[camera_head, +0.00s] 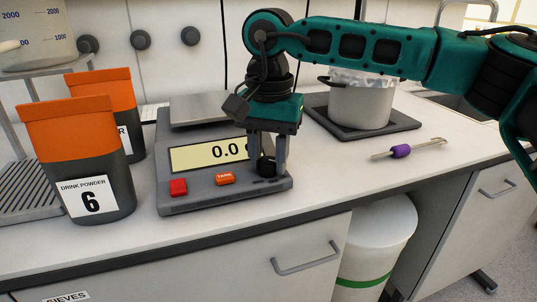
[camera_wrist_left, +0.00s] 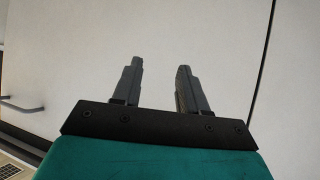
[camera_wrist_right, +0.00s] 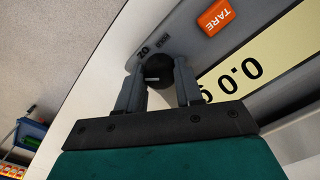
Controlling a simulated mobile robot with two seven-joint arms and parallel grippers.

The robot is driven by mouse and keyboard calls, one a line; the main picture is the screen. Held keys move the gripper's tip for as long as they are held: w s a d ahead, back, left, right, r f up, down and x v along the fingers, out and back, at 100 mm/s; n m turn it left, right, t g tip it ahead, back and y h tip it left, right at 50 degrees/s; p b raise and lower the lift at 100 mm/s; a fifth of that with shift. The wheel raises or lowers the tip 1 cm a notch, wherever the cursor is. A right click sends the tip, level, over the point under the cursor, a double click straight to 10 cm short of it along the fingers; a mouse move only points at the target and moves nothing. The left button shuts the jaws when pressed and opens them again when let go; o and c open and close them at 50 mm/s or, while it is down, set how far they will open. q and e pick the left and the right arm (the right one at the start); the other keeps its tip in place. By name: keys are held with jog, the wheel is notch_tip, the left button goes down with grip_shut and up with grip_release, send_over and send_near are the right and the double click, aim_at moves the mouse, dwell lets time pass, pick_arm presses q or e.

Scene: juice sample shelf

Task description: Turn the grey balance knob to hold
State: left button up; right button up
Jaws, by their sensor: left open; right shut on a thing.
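The balance (camera_head: 225,190) stands on the bench with a display reading 0.0 and further digits partly hidden. Its dark grey knob (camera_head: 267,167) sits at the right front of the panel, and it also shows in the right wrist view (camera_wrist_right: 158,78) with a short white mark. My right gripper (camera_head: 267,172) points down over the balance with its fingers on either side of the knob, shut on it. My left gripper (camera_wrist_left: 157,72) is open and empty in front of a pale panel.
The orange TARE button (camera_head: 225,179) and red button (camera_head: 178,187) lie left of the knob. Drink powder bag 6 (camera_head: 90,185) and another bag stand at left. A pot (camera_head: 361,105) sits on a dark plate behind right; a purple-gripped tool (camera_head: 401,151) lies in front of it.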

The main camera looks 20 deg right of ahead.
jog(key=shift+c, duration=1.3)
jog(key=shift+m, duration=0.3)
jog(key=m, duration=0.2)
jog(key=shift+m+p, duration=0.35)
jog(key=shift+m, duration=0.05)
jog(key=m, duration=0.5)
jog(key=shift+p, duration=0.3)
jog(key=m, duration=0.5)
jog(key=shift+m+p, duration=0.3)
jog(key=shift+m, duration=1.9)
